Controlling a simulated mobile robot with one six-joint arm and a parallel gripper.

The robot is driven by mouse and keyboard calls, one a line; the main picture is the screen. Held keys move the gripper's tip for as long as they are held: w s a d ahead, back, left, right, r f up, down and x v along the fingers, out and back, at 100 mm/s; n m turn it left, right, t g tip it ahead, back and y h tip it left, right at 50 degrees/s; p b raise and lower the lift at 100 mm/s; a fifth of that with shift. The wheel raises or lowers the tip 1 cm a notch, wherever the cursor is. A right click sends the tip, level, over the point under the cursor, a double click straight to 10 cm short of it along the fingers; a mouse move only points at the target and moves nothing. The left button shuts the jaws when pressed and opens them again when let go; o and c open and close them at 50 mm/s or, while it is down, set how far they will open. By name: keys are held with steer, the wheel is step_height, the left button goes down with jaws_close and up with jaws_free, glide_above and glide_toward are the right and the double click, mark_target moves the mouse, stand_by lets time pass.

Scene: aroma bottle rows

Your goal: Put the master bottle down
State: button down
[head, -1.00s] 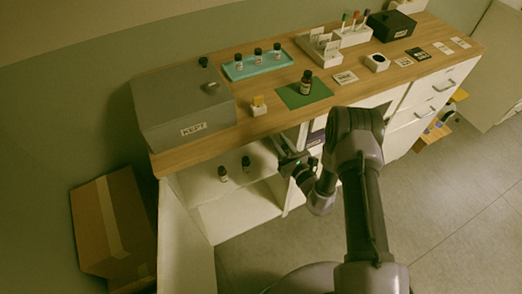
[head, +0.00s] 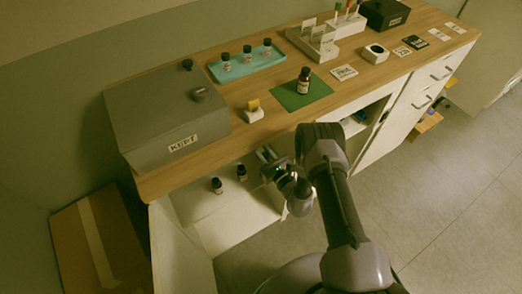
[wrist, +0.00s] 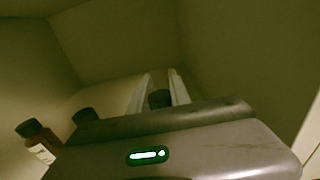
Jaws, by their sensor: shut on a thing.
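My gripper (head: 266,153) reaches into the open lower compartment of the cabinet, under the counter's front edge. In the wrist view its two pale fingers (wrist: 159,92) are shut on a bottle with a dark cap (wrist: 160,98); the gripper body hides the rest of it. I cannot tell whether it touches the shelf, and no label on it shows. Two small dark-capped brown bottles (head: 217,186) (head: 241,172) stand on the shelf left of my gripper. A larger brown bottle (head: 304,82) stands upright on the green mat (head: 300,97) on the counter.
The grey box marked KEPT (head: 165,120) sits at the counter's left end. A teal tray (head: 248,70) holds three small bottles. A white holder with a yellow piece (head: 254,112) stands near the front edge. The compartment walls (wrist: 230,50) are close around my gripper.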

steer(key=shift+f, duration=0.15)
steer(key=c, duration=1.2)
jaws_free()
steer(key=p+v, duration=0.4)
steer(key=v, duration=0.8)
